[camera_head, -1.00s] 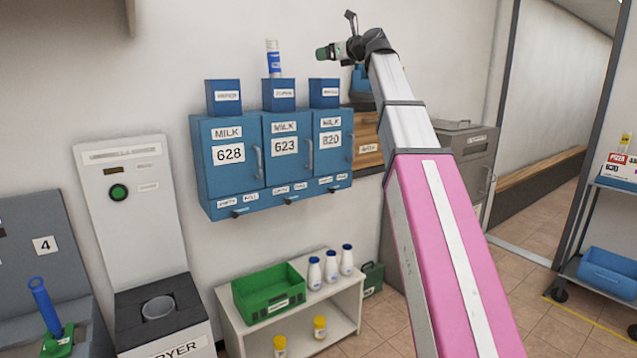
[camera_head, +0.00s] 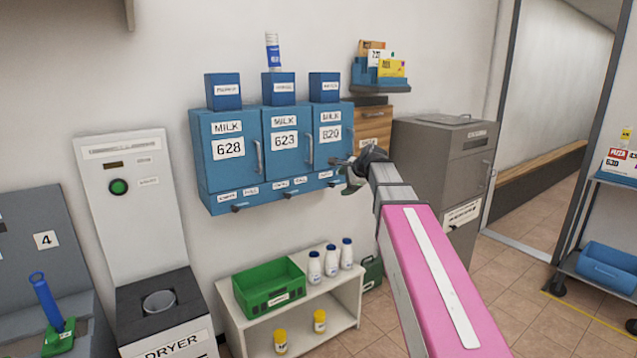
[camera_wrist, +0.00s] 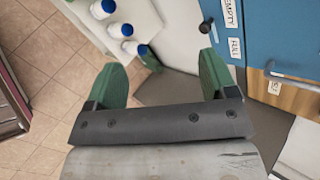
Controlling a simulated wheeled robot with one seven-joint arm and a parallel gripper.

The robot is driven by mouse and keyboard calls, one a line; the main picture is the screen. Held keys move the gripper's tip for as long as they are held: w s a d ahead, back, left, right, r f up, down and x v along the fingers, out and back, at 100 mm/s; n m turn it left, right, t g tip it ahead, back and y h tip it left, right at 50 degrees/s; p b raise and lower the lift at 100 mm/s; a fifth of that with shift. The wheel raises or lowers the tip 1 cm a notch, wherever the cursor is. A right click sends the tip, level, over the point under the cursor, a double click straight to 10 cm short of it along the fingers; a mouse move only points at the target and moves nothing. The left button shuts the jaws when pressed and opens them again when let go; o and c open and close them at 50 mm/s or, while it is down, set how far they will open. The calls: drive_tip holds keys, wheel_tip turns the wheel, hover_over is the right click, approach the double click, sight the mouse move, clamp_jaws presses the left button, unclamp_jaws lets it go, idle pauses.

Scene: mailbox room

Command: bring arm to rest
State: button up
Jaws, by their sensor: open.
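My gripper (camera_head: 347,180) is in front of the lower right corner of the blue milk lockers (camera_head: 228,171) in the head view. My pink and grey arm reaches up to it from the bottom right. In the wrist view my gripper (camera_wrist: 162,75) has two green fingers spread wide apart with nothing between them. The floor and the white shelf's edge lie beyond the fingers. The lockers also show at the upper right of the wrist view (camera_wrist: 281,30), close to the right finger.
A white shelf (camera_head: 341,319) below holds a green crate (camera_head: 249,307) and several milk bottles (camera_head: 331,263). A grey cabinet (camera_head: 425,160) stands behind my arm. Open tiled floor lies between.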

drive_tip(key=s+d+f+n+g+h, duration=0.2)
drive_tip(key=s+f+n, duration=0.3)
drive_tip(key=s+f, duration=0.3)
drive_tip(key=s+d+f+n+g+h, duration=0.2)
drive_tip(key=s+f, duration=0.7)
drive_tip(key=f, duration=0.6)
drive_tip(key=s+d+f+n+g+h, duration=0.1)
drive_tip(key=s+d+f+n+g, duration=0.2)
drive_tip(key=f, duration=0.9)
drive_tip(key=s+d+n, duration=0.2)
drive_tip(key=s+n, duration=0.2)
drive_tip(key=s, duration=0.2)
drive_tip(key=shift+s+d+f+n+h, duration=0.2)
drive_tip(key=shift+s+n+h, duration=0.1)
drive_tip(key=shift+h, duration=0.1)
